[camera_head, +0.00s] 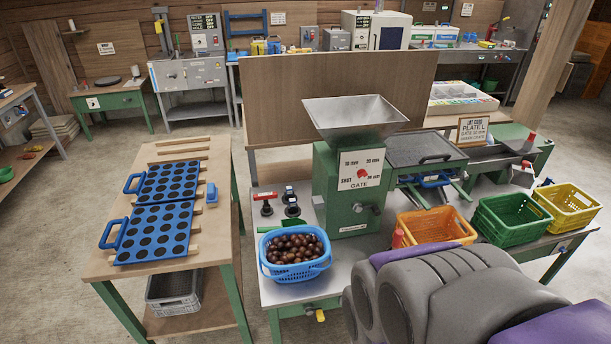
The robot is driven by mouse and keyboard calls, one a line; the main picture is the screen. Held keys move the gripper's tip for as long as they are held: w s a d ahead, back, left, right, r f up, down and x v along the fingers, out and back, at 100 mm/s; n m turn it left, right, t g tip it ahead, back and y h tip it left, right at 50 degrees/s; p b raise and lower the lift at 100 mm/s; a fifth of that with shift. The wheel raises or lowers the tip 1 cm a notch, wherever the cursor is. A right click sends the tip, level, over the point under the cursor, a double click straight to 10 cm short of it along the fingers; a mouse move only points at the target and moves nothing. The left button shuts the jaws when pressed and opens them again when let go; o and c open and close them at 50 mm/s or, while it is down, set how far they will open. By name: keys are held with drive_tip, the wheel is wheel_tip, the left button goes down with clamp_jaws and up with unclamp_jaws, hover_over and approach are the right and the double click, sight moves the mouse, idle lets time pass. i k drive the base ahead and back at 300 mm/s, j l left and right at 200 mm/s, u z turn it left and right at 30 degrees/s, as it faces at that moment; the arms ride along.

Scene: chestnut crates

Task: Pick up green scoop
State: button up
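A small green, bowl-like thing (6,174) lies on the lower shelf at the far left, partly cut off by the picture edge. It is too small to tell whether it is a scoop. My grey and purple arm parts fill the bottom right and hide part of the bench there. My gripper's fingers do not show.
A blue basket of chestnuts (273,266) stands before a green hopper machine (326,187). Orange (437,229), green (512,222) and yellow (567,206) crates line the right bench. Blue hole trays (124,240) lie on the left table (112,269). Floor (62,220) is open at left.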

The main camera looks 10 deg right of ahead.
sight(294, 220)
drive_tip(key=i+j+z, duration=0.2)
drive_tip(key=i, duration=0.25)
drive_tip(key=i+j+z, duration=0.15)
drive_tip(key=i, duration=0.3)
drive_tip(key=i+j+z, duration=0.2)
drive_tip(key=i+j, duration=0.2)
